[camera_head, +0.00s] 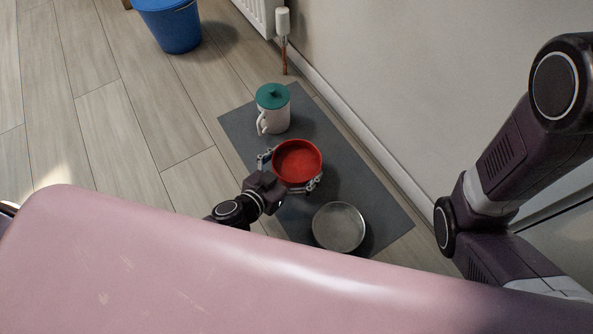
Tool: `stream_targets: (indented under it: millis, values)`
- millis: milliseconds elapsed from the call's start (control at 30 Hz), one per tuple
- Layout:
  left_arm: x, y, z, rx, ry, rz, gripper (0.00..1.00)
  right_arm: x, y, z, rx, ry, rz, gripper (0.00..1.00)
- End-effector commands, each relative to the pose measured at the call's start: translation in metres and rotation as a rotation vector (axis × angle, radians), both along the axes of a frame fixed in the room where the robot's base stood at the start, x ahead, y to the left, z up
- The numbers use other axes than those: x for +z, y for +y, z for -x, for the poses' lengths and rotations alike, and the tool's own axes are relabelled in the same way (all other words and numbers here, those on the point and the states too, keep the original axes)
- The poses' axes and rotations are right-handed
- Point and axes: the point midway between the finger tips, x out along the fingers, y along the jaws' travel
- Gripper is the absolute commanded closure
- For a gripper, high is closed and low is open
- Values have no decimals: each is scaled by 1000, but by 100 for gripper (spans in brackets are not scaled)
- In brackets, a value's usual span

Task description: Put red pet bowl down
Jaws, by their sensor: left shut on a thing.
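A red pet bowl (297,161) is over the middle of a dark grey mat (384,219) on the floor. My left gripper (290,171) reaches in from the lower left, with its fingers around opposite sides of the red bowl, and is shut on it. The bowl looks upright. From this high view I cannot tell whether its base touches the mat. My right arm shows at the right, but its gripper is outside the picture.
A white jug with a green lid (272,108) stands on the mat behind the bowl. A grey metal bowl (339,227) sits on the mat in front. A wall and skirting run along the right. A blue bucket (171,24) and a radiator (260,14) are at the back.

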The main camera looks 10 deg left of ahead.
Motion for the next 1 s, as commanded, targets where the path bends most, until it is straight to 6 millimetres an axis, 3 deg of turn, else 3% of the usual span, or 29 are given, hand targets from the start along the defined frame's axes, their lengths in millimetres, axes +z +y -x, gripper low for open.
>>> stream_targets:
  millis: [233, 700, 733, 800, 1000]
  values:
    - [-35, 0, 0, -1, -1, 0, 43, -31, 0, 0, 0, -1, 1, 0]
    - [-41, 0, 0, 0, -1, 1, 43, -35, 0, 0, -1, 1, 1, 0]
    - [-40, 0, 0, 0, 1, 0, 6, -34, 0, 0, -1, 1, 1, 0]
    - [-40, 0, 0, 0, 1, 0, 0, -34, 0, 0, -1, 1, 1, 0]
    - [-40, 0, 0, 0, 1, 0, 0, -34, 0, 0, -1, 1, 1, 0]
